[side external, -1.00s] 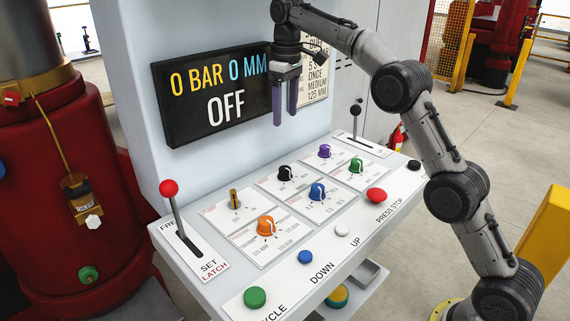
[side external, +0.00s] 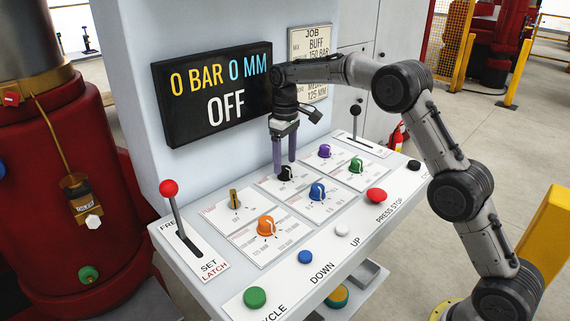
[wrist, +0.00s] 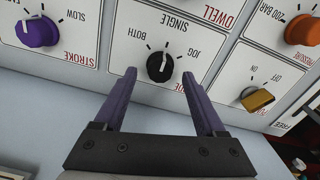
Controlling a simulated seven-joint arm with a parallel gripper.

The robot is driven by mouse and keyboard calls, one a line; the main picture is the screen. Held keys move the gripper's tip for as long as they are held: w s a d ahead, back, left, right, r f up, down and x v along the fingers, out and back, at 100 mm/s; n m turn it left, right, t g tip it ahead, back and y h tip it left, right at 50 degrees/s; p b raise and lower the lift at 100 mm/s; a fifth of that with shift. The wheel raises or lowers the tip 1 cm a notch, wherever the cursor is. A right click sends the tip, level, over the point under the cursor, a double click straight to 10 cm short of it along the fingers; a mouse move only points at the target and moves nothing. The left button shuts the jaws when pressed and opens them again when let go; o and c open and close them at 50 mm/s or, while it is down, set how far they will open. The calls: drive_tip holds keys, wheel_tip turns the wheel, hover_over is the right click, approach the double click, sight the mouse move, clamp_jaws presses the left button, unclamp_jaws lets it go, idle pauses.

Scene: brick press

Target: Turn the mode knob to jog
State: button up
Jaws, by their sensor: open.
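The mode knob (wrist: 160,67) is black with a white pointer line and sits on a white plate marked BOTH, SINGLE and JOG, upside down in the wrist view. The line runs nearly upright there, roughly toward SINGLE; its exact setting is hard to tell. The knob also shows in the side view (side external: 286,175), partly behind the fingers. My gripper (side external: 285,167) points down just over it, its purple fingers apart. In the wrist view my gripper (wrist: 159,75) is open, with one fingertip to each side of the knob and slightly nearer the camera. I cannot tell whether they touch it.
Close by are a purple knob (side external: 324,151), a blue knob (side external: 317,191), an orange knob (side external: 266,226), a green knob (side external: 356,165) and a brass selector (side external: 234,199). A red-balled lever (side external: 169,188) stands at left. The display (side external: 212,93) reads OFF.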

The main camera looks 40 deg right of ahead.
drive_tip(key=shift+f, duration=0.9)
clamp_jaws()
